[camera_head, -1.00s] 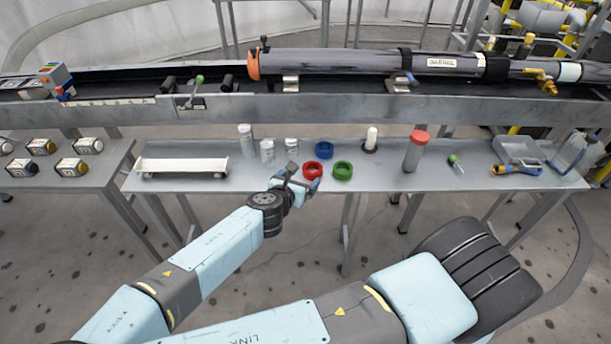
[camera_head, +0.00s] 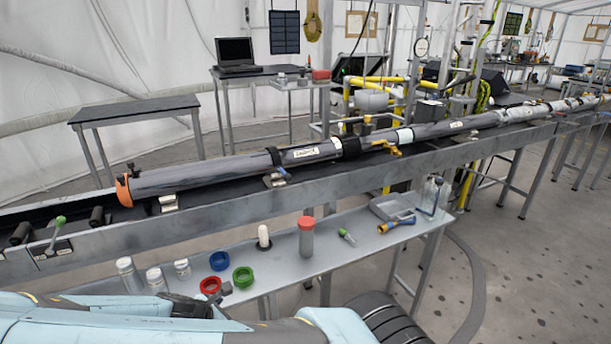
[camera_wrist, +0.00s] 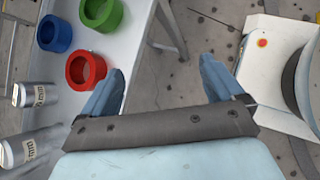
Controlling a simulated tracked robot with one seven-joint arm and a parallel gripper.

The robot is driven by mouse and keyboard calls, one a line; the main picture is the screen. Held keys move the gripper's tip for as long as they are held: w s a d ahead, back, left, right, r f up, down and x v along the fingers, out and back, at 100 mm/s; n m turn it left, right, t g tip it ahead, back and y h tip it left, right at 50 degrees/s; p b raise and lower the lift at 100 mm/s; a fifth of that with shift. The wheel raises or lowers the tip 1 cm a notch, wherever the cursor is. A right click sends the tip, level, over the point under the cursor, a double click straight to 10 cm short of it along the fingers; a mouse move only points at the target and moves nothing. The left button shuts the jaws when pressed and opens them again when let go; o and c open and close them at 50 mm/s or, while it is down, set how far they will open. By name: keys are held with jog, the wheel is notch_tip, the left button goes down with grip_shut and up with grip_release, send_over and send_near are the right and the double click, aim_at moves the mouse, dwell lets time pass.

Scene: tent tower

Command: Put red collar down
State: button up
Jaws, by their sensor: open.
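The red collar (camera_head: 210,285) lies on the grey shelf table, in front of a blue collar (camera_head: 219,261) and left of a green collar (camera_head: 243,277). In the wrist view the red collar (camera_wrist: 86,70) rests on the table near its edge, just left of my left fingertip. My gripper (camera_wrist: 165,85) is open, with its two blue fingers wide apart and only floor between them. In the head view my gripper (camera_head: 222,294) is small and partly hidden by my arm, close to the red collar.
Metal cylinders (camera_head: 128,276) stand left of the collars. A white peg (camera_head: 263,237) and a red-capped tube (camera_head: 306,237) stand to the right. A grey tray (camera_head: 392,206) lies farther right. A long rail (camera_head: 330,178) with a dark tube runs behind the table.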

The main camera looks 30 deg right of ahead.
jog(key=d+r+m+g+y, duration=0.2)
jog(key=d+r+m+y, duration=0.15)
jog(key=r+m, duration=0.6)
jog(key=d+r+m+g+y, duration=0.25)
jog(key=r+m+y, duration=0.2)
jog(key=r, duration=1.05)
jog(key=s+d+r+m+t, duration=0.2)
jog(key=s+d+r+m, duration=0.2)
jog(key=r, duration=0.5)
jog(key=s+d+r+m+t+h, duration=0.1)
jog(key=s+d+r+m+t, duration=0.2)
jog(key=s+d+r, duration=0.3)
notch_tip(320, 180, up, 3)
jog(key=shift+s+d+f+m, duration=0.1)
jog(key=shift+s+d+m, duration=0.35)
jog(key=shift+s, duration=0.8)
